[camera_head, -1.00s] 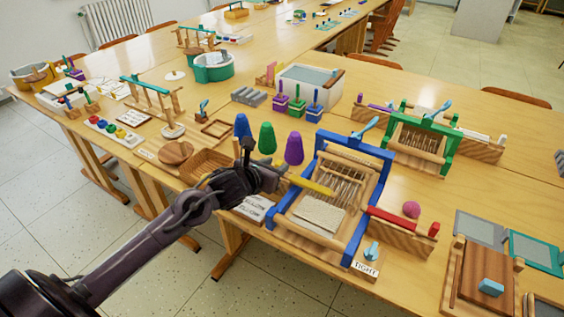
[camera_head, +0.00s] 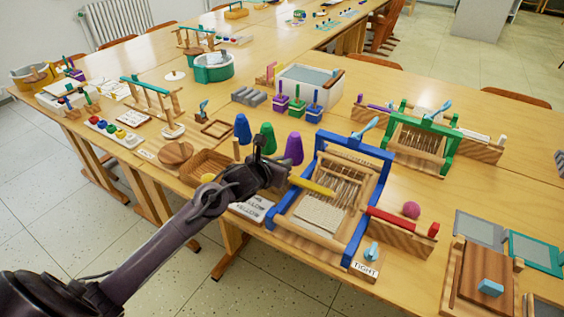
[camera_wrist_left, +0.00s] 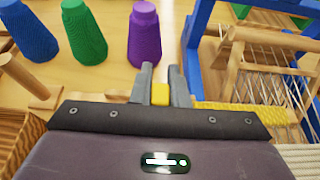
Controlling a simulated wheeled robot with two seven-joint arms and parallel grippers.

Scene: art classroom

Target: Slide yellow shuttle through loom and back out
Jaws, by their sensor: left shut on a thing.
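The blue-framed loom (camera_head: 357,215) stands on the near table, with upright cords and a pale woven patch in its frame. The yellow shuttle (camera_head: 313,187) lies across the loom's left side, and its right part reaches in front of the cords. My left gripper (camera_head: 284,172) is just left of the loom and shut on the shuttle's left end. In the left wrist view, a yellow end (camera_wrist_left: 160,94) shows between the two fingers, and a textured yellow strip (camera_wrist_left: 238,107) runs right into the loom. The shuttle's far end is hard to make out. My right gripper is not in view.
Blue, green and purple cones (camera_head: 293,149) stand close behind my left gripper. A green loom (camera_head: 423,137) stands behind.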

